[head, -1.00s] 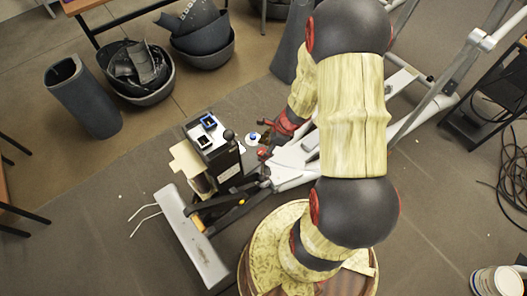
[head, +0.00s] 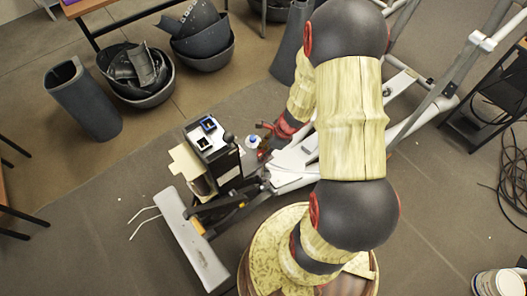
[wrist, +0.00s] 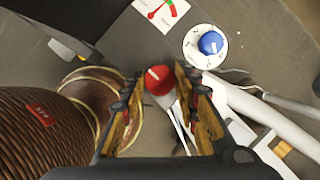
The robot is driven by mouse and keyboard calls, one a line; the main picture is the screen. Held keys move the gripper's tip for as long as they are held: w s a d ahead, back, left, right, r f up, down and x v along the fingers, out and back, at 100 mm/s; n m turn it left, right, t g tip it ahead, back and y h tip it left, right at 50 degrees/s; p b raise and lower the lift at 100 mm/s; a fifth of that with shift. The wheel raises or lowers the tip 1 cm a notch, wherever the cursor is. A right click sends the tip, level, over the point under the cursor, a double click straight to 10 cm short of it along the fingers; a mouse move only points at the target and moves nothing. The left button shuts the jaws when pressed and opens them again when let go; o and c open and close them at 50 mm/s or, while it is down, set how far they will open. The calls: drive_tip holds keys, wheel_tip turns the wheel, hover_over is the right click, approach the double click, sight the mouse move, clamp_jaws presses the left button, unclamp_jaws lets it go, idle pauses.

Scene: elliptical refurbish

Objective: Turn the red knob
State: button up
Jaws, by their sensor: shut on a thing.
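The red knob (wrist: 159,80) is round with a white mark on its face. It sits between the two fingers of my gripper (wrist: 157,76) in the wrist view, and the gripper is shut on it. The fingers cover its sides. A blue knob (wrist: 211,43) on a white numbered dial is up and right of it on the same grey panel. The blue knob also shows in the head view (head: 253,139). In the head view, my arm hides part of the machine, and the red knob is hard to make out.
A red and green gauge label (wrist: 162,12) is above the knob. A brown ribbed cylinder (wrist: 38,135) and copper-coloured coils (wrist: 95,100) are at left. White frame bars (wrist: 262,105) lie at right. In the head view, dark bowls (head: 138,75) stand at upper left.

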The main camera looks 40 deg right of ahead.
drive_tip(key=shift+c, duration=1)
